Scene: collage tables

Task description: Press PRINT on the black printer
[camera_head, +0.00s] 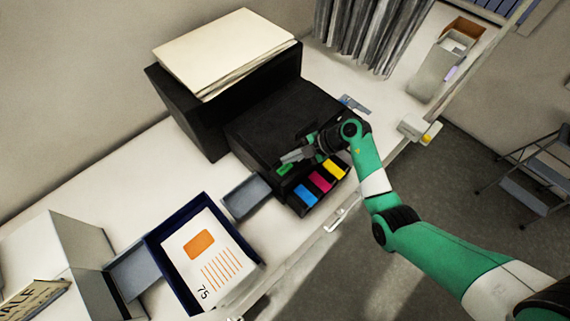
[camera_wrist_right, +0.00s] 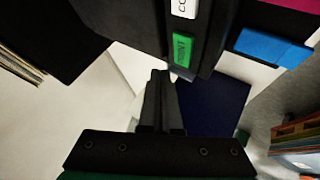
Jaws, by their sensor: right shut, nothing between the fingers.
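The black printer (camera_head: 262,128) stands on the white table, with blue, magenta and yellow blocks at its front. Its green PRINT button (camera_head: 285,169) shows on the near left of the front part. The button (camera_wrist_right: 183,49) also shows in the right wrist view, below a white button (camera_wrist_right: 184,8) with partly cut-off lettering. My right gripper (camera_head: 284,157) is shut and empty, its fingers beside the green button. In the wrist view the fingertips (camera_wrist_right: 160,74) are just below and left of the button; contact cannot be told. My left gripper is not in view.
A dark blue tray (camera_head: 253,268) holds a printed sheet (camera_head: 208,262) left of the printer. A stack of paper (camera_head: 225,50) lies on the black box behind. Grey hanging files (camera_head: 365,35) stand at the back. A step stool (camera_head: 530,185) is on the floor at right.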

